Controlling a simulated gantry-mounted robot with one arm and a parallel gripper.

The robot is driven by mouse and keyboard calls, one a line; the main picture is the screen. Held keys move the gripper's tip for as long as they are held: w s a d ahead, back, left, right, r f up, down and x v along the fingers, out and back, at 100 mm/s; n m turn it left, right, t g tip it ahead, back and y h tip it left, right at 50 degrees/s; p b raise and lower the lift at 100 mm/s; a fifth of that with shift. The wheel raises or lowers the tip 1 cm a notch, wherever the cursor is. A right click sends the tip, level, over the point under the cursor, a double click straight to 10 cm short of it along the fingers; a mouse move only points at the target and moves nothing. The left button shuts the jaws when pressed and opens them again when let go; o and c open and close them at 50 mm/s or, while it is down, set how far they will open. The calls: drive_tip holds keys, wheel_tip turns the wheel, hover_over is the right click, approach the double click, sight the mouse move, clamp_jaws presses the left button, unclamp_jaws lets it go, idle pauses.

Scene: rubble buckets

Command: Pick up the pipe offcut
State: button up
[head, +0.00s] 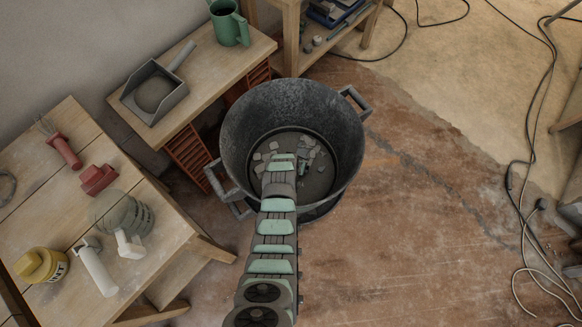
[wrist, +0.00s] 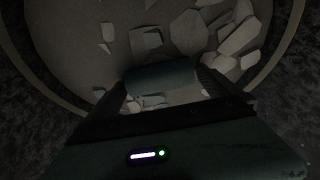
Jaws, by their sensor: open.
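A dark grey-green cylinder, which looks like the pipe offcut (wrist: 160,76), lies among rubble inside the bucket in the wrist view. My gripper (wrist: 163,84) is open, with one finger near each end of the cylinder. I cannot tell whether the fingers touch it. The bucket's dark wall also shows in the wrist view (wrist: 25,60).
Pale rubble chunks (wrist: 238,38) lie mostly to the right of the cylinder. The bucket wall surrounds the gripper. A wooden table (head: 170,235) with tools and a bench (head: 215,75) with a dustpan (head: 150,92) stand left of the bucket. Cables (head: 525,165) lie on the floor at right.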

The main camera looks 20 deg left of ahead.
drive_tip(key=c, duration=1.3)
drive_tip(key=shift+r, duration=0.15)
wheel_tip(320, 180, up, 31)
drive_tip(key=p, duration=1.8)
